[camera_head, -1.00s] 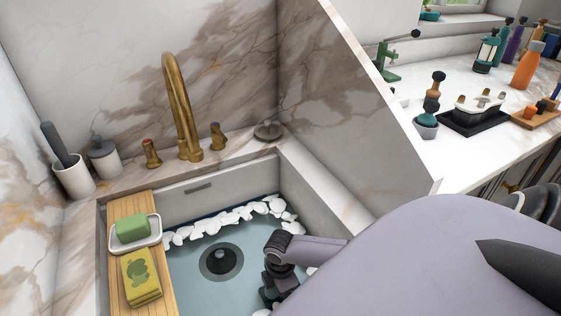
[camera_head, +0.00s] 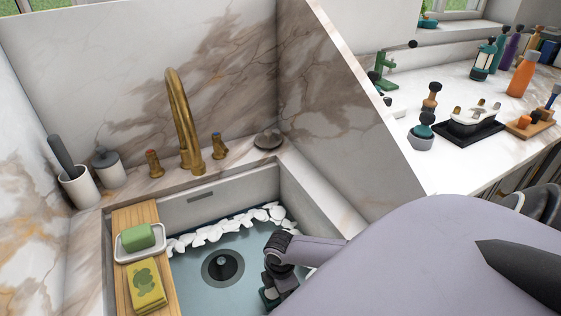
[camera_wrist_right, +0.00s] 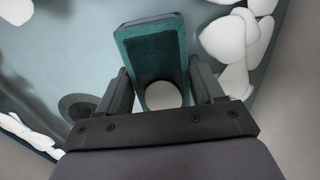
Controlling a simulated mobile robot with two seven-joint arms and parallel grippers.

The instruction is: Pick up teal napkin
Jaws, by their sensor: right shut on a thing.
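The teal napkin (camera_wrist_right: 150,45), a folded block-like shape, is between the two dark fingers of my right gripper (camera_wrist_right: 163,80) in the right wrist view. The fingers are shut on it, and its far end sticks out past them. In the head view my right gripper (camera_head: 273,288) reaches down into the sink, and only a small teal patch shows at its tip. I cannot tell whether the napkin touches the sink floor. My left gripper is not in view.
A brass faucet (camera_head: 184,120) stands behind.

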